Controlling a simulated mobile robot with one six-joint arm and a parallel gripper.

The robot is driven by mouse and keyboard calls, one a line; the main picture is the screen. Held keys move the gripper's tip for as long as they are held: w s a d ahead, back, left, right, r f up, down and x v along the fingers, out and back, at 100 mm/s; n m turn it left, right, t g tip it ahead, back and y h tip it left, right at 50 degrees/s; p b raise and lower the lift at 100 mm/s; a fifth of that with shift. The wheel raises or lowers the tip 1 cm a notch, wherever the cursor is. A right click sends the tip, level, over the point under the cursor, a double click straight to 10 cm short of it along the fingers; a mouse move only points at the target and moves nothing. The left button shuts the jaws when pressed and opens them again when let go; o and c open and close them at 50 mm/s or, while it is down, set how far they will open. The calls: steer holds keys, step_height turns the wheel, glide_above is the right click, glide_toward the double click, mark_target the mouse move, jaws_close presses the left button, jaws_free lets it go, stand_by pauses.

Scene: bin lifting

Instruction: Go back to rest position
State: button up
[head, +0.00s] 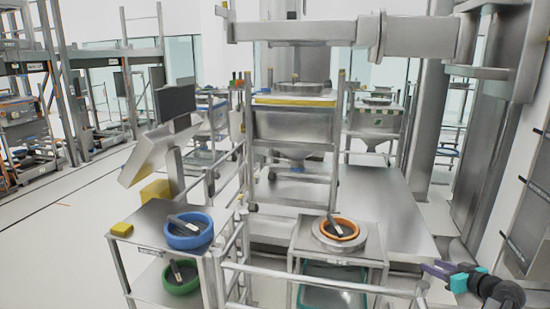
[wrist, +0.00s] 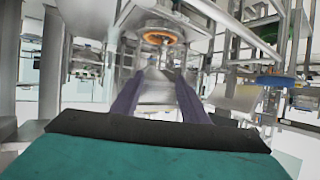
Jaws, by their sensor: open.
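My gripper (head: 428,268) is at the lower right of the head view, with purple fingers and a teal body, to the right of the small steel stand. In the wrist view its two purple fingers (wrist: 157,82) stand apart with nothing between them. The orange ring (head: 338,228) with a dark handled piece in it sits on the round top of the steel stand (head: 305,238). It also shows in the wrist view (wrist: 159,37), at the top, beyond the fingertips. My gripper is apart from it.
A cart (head: 150,225) at left holds a blue ring (head: 188,231) and a green ring (head: 181,278). Rails (head: 320,283) cross the front. Open floor (head: 60,245) lies at left.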

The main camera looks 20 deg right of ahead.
steer(key=w+a+f+n+g+y+b, duration=0.1)
steer(key=w+a+f+n+y, duration=0.15)
steer(key=w+a+f, duration=0.7)
steer(key=w+a+f+n+g+y+b, duration=0.1)
steer(key=w+a+f+y, duration=0.25)
steer(key=w+a, duration=0.6)
steer(key=a+f+n+g+y+b, duration=0.1)
steer(key=a+f+g, duration=0.1)
steer(key=a+f, duration=0.6)
steer(key=s+a+f+n+g+y, duration=0.1)
steer(key=a+f, duration=0.3)
steer(key=a, duration=0.7)
steer(key=a+f+n+g+y+b, duration=0.1)
steer(key=a+f+g, duration=0.1)
steer(key=a+f, duration=0.6)
steer(key=s+a+f+n+g+h+b, duration=0.1)
steer(key=s+a+f+g, duration=0.3)
steer(key=s+a+f, duration=0.45)
steer(key=s+a+f+n+g+b, duration=0.1)
steer(key=s+a+f+g, duration=0.4)
steer(key=s+a, duration=0.6)
steer(key=s+a+f+m+g+h, duration=0.1)
steer(key=s+a+f+g+h, duration=0.15)
steer(key=s+f, duration=0.4)
steer(key=s+d+r+m+h, duration=0.1)
steer(key=s+d+m+h, duration=0.2)
steer(key=s+d+m, duration=0.2)
steer(key=shift+s+d+m+h+b, duration=0.35)
steer(key=shift+s+d+b, duration=0.1)
steer(key=shift+s+d, duration=0.15)
